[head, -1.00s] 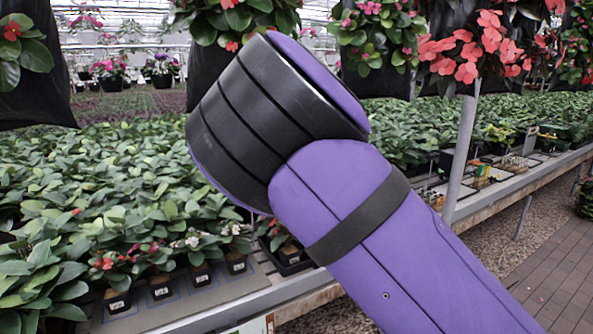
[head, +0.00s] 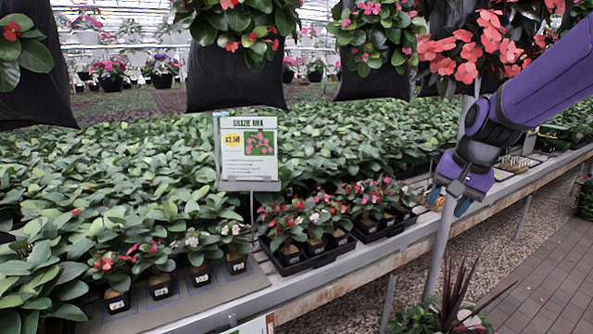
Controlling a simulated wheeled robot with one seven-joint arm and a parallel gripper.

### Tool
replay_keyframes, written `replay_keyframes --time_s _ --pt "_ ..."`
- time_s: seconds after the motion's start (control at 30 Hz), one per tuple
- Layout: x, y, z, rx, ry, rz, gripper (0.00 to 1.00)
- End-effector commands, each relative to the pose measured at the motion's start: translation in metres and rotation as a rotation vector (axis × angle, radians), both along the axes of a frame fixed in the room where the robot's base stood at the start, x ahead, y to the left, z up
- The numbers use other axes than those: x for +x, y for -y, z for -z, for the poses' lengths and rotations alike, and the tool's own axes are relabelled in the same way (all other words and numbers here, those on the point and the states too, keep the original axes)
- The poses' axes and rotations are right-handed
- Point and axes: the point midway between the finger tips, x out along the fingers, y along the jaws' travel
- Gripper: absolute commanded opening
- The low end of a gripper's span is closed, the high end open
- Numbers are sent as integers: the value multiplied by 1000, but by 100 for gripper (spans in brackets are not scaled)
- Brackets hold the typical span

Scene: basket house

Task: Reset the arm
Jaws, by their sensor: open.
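My arm is purple and black and comes in from the upper right edge of the head view. My gripper (head: 451,200) points down at the right of the picture, in front of a grey post. Its two bluish fingertips are apart, and I see nothing between them. It is at about the height of the bench edge and appears clear of the plants.
A long bench (head: 300,292) holds many leafy plants and small flowering pots. A price sign (head: 248,152) stands among them. Dark hanging bags (head: 235,75) with flowers hang above. A grey post (head: 437,255) stands close to my gripper. A brick path (head: 545,285) is free at lower right.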

Motion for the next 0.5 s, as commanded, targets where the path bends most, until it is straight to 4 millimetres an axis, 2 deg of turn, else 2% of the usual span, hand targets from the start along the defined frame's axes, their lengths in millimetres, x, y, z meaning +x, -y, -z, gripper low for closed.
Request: replay_keyframes --time_s 0.03,0.2,0.5 --pt "-14 2 -10 14 17 -26 48" --pt "-61 4 -35 17 65 -129 48" --pt "-148 3 -67 -75 171 -298 48"
